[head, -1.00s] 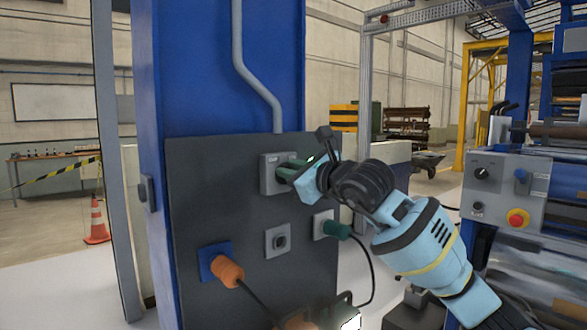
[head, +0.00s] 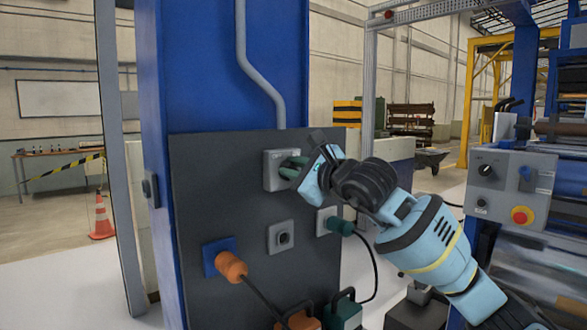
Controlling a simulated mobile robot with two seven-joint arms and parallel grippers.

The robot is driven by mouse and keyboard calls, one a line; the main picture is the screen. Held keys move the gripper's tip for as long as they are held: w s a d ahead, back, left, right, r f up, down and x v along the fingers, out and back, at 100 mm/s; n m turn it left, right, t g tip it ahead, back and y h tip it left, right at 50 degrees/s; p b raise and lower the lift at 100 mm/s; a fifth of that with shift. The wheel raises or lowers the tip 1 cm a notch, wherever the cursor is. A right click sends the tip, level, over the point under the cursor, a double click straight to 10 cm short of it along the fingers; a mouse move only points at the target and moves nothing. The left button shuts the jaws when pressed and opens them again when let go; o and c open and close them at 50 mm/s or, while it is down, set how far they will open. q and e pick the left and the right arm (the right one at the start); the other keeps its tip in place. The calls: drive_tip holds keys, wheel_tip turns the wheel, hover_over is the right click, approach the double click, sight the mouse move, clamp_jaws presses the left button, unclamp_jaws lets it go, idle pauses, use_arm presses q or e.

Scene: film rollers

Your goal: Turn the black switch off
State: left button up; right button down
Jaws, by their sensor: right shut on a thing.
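A grey switch box (head: 271,177) is fixed to the upper part of the dark panel. A small label shows at the top of the box, too small to read surely. My left gripper is not in view.
The dark panel (head: 210,195) also holds a grey socket (head: 281,238), an orange plug (head: 231,266) and a green plug (head: 340,227) with cables. An orange box (head: 301,320) and a green box (head: 344,312) stand below. A control box (head: 508,185) is at the right.

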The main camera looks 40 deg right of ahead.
drive_tip(key=c, duration=1.4)
unclamp_jaws()
drive_tip(key=shift+o, duration=0.2)
drive_tip(key=shift+s, duration=0.1)
